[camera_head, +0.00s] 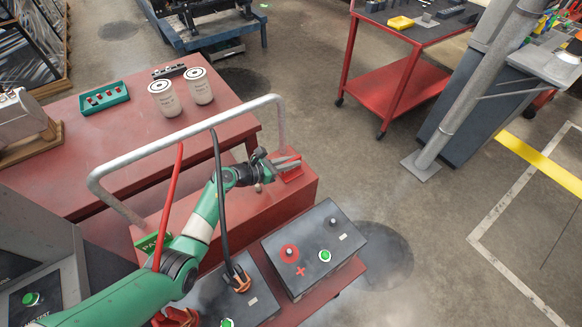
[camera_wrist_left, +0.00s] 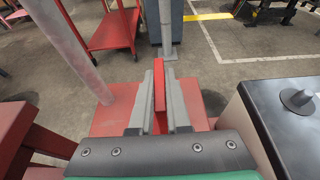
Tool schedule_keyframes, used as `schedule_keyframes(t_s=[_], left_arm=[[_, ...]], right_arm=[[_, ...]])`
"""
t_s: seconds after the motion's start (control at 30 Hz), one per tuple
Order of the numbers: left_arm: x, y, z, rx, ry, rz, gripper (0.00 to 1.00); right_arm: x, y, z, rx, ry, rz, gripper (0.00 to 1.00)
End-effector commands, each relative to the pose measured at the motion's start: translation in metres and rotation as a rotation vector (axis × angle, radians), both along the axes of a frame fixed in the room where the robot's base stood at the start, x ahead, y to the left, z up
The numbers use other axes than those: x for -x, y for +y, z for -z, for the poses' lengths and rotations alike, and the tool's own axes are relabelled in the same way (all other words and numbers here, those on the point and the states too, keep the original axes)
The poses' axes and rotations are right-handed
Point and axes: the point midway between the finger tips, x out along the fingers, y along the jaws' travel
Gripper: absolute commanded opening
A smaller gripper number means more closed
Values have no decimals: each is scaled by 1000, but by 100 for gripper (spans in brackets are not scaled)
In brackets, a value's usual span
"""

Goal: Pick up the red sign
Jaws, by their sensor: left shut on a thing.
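The red sign (camera_wrist_left: 159,85) shows edge-on as a thin red plate between the two grey fingers in the left wrist view. My left gripper (camera_head: 290,162) is shut on it. In the head view part of the red sign (camera_head: 292,174) shows at the fingertips, above the right end of a red cart (camera_head: 300,195). I cannot tell whether the sign still touches the cart top. My right gripper is not in view.
A grey tube handle (camera_head: 185,133) arches over the cart. A green sign (camera_head: 152,243) and black batteries (camera_head: 313,248) with cables are near my arm. A red workbench (camera_head: 110,135) holds two white filters (camera_head: 165,98) and a green tray (camera_head: 104,98). Open floor lies right.

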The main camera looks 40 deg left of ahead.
Motion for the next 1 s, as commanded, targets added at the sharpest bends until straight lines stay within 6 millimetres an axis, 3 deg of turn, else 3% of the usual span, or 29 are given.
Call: schedule_keyframes(t_s=[0.23,0.4,0.63,0.8,1.0], left_arm=[[0,0,-11,-1,-1,0,0],[1,0,-42,-3,-2,1,0],[50,-13,-103,-1,-1,-2,0],[97,-25,-117,1,2,-3,0],[129,-33,-129,1,0,-1,0]], right_arm=[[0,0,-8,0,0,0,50],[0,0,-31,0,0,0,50],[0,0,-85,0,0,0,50],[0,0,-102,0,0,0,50],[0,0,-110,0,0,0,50]])
